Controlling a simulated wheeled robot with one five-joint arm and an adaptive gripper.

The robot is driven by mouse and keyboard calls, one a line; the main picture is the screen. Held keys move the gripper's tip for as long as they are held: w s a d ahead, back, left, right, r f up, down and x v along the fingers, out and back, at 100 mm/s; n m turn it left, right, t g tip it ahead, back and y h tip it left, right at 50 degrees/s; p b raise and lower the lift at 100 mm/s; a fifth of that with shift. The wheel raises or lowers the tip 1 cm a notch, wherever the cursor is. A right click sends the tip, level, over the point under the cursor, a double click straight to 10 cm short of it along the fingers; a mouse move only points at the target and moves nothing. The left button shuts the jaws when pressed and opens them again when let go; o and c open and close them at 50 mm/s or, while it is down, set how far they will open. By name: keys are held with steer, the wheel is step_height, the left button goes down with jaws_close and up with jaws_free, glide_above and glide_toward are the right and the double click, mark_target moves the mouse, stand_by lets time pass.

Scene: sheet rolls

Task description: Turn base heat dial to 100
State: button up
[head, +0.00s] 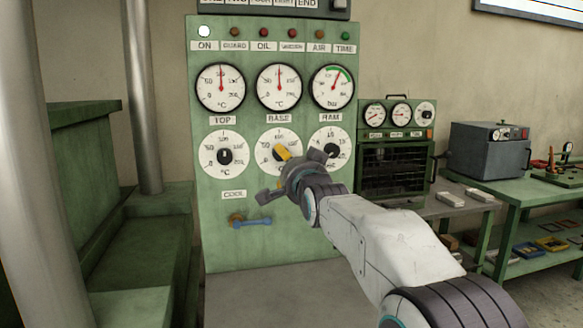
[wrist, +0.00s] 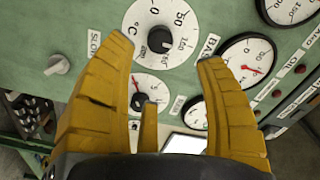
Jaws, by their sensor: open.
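The base heat dial (head: 267,141) is a round white face with a dark knob, below the BASE gauge (head: 279,87) on the green panel. In the head view my gripper (head: 286,160) covers its knob. In the wrist view the dial (wrist: 140,48) shows with its black knob (wrist: 160,39), near the BASE label. The knob's exact reading cannot be told. My gripper (wrist: 165,54) is open, its yellow fingers on either side of the view and the knob seen between the tips. Contact with the knob cannot be told.
The top dial (head: 224,153) is left of it and the ram dial (head: 331,149) right, close to my gripper. A blue-handled lever (head: 252,223) sits below. In the wrist view a grey selector knob (wrist: 57,65) protrudes left. A bench with a grey box (head: 487,151) stands right.

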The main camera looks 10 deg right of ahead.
steer(key=shift+s, duration=0.35)
stand_by(0.3)
